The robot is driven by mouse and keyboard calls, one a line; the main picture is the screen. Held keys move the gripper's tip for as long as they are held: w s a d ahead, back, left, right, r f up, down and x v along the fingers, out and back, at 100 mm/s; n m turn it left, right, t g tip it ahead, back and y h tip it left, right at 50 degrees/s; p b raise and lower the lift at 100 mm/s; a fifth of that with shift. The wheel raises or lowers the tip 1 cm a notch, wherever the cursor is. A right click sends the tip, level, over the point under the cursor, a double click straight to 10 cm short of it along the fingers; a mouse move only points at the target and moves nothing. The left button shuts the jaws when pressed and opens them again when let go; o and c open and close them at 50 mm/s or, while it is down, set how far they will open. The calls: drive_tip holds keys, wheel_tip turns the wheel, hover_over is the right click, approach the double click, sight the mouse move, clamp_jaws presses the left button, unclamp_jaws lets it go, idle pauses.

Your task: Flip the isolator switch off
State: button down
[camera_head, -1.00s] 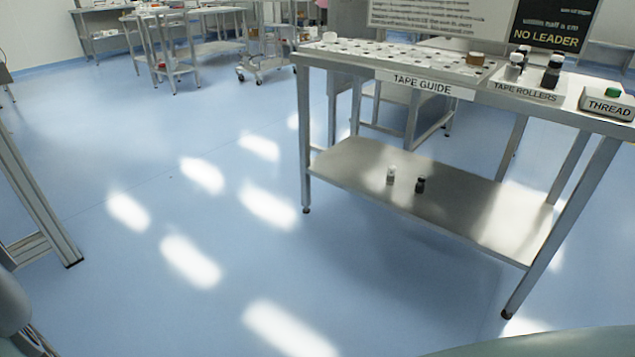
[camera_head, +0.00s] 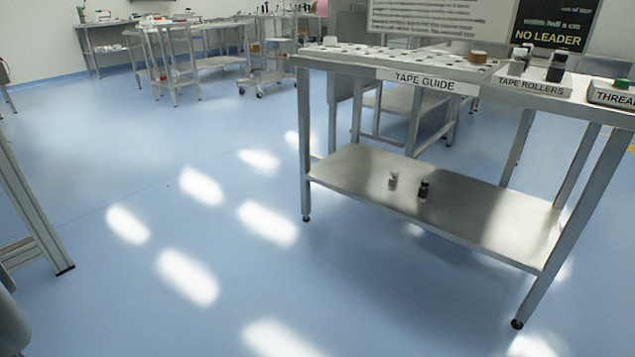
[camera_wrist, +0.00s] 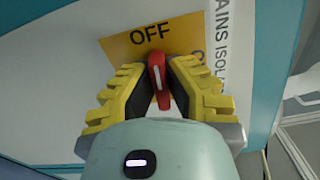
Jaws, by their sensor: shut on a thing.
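In the wrist view, the red handle of the isolator switch (camera_wrist: 157,73) stands between the two yellow and black fingers of my gripper (camera_wrist: 158,85). The fingers are shut on the handle from both sides. The handle points nearly straight up in the picture, towards the word OFF on the yellow plate (camera_wrist: 122,50). Part of another marking on the plate shows at the right, behind the finger. The lower part of the switch is hidden behind my gripper. The switch and my gripper are not in the head view.
A white label strip (camera_wrist: 217,45) with partly cut-off lettering runs beside the plate. In the head view, a metal table (camera_head: 440,192) with a lower shelf stands at the right. Other benches (camera_head: 170,60) stand far back left. The blue floor (camera_head: 120,180) between is clear.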

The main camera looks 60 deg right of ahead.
drive_tip(key=shift+f+n+b, duration=0.1)
drive_tip(key=shift+n+b, duration=0.25)
drive_tip(key=shift+n, duration=0.35)
drive_tip(key=c, duration=1)
unclamp_jaws()
drive_tip(key=d, duration=1.2)
drive_tip(key=shift+s, duration=0.4)
